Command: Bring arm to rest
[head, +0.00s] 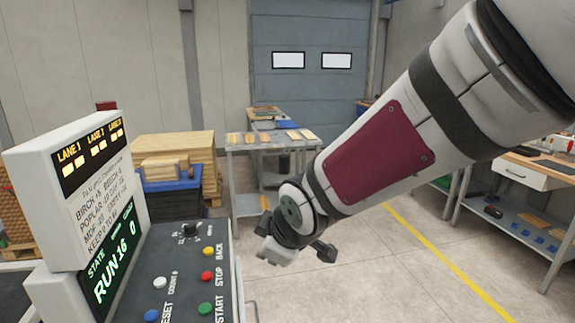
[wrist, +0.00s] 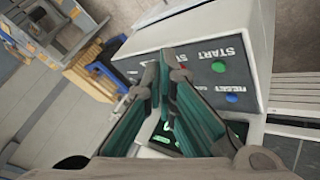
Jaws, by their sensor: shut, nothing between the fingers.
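My arm comes into the head view from the upper right and slopes down to the left. Its lower end hangs just right of the control panel (head: 180,265), and the fingers are mostly hidden there. In the wrist view my gripper (wrist: 168,58) is shut and empty, its two green-padded fingers meeting at the tips. The control panel (wrist: 262,55) lies beyond the fingers, with a green START button (wrist: 219,66) and a blue RESET button (wrist: 232,97). I see no contact between fingers and buttons.
A display box (head: 70,190) reading RUN stands at the left. A grey table (head: 272,145) with wooden boards and a stack of boards on pallets (head: 175,147) stand behind. A workbench (head: 525,175) is at the right. The floor (head: 400,275) between is clear.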

